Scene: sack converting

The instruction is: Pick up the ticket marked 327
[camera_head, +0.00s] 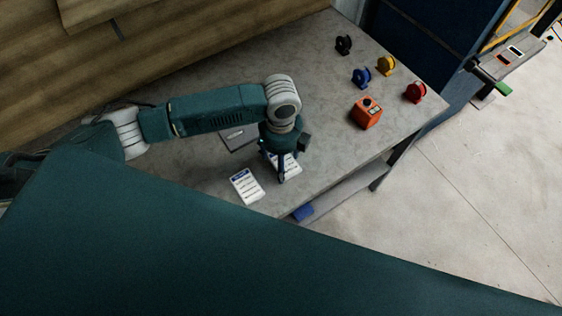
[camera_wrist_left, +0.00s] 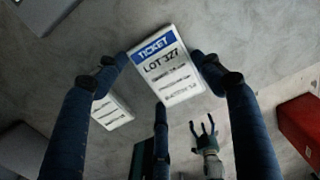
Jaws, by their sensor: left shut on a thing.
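The ticket marked LOT 327 (camera_wrist_left: 168,70) is a white card with a blue TICKET band. In the left wrist view it lies between the fingertips of my left gripper (camera_wrist_left: 163,68), which is shut on its sides. In the head view my left gripper (camera_head: 281,178) points down at the worktable, and this ticket (camera_head: 293,164) is partly hidden behind it. Whether the card is clear of the tabletop I cannot tell. A second white ticket (camera_head: 246,187) lies apart to the left; it also shows in the left wrist view (camera_wrist_left: 111,112), its number unreadable.
The grey worktable (camera_head: 325,80) carries an orange box (camera_head: 366,112) and several coloured spools, such as the blue one (camera_head: 362,77), at the right. A dark flat board (camera_head: 236,139) lies behind the tickets. A blue item (camera_head: 303,213) is on the lower shelf.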

